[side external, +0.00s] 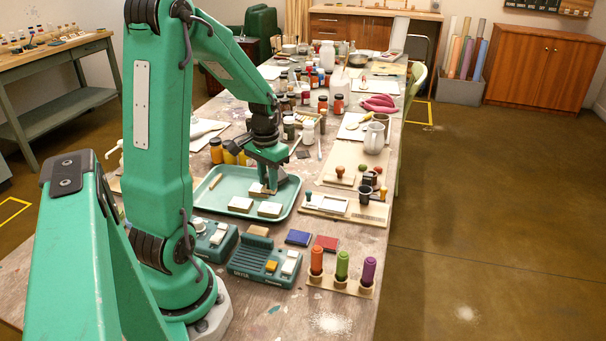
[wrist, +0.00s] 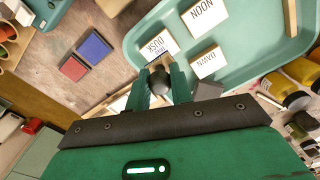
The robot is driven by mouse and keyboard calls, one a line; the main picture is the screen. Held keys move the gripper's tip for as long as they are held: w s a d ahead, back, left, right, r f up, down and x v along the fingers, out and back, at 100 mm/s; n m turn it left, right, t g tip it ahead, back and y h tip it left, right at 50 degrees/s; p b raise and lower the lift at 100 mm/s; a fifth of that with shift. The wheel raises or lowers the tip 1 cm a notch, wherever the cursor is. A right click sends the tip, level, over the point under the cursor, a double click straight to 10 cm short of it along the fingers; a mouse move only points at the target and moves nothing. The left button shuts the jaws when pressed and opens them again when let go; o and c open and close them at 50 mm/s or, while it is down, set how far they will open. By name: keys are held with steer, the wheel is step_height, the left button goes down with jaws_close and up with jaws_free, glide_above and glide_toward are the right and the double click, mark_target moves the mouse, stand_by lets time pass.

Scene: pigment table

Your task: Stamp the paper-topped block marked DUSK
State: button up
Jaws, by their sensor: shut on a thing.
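My gripper (wrist: 161,76) is shut on a stamp with a dark round knob (wrist: 158,84), at the near edge of the DUSK block. The stamp's face is hidden, and I cannot tell whether it touches the paper. In the side view my gripper (side external: 265,185) is low over the tray's far block.
A blue ink pad (side external: 298,238) and a red ink pad (side external: 326,243) lie in front of the tray. Round-handled stamps (side external: 340,172) stand at right.

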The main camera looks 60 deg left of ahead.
steer(key=shift+r, duration=1)
steer(key=shift+w+d, duration=0.1)
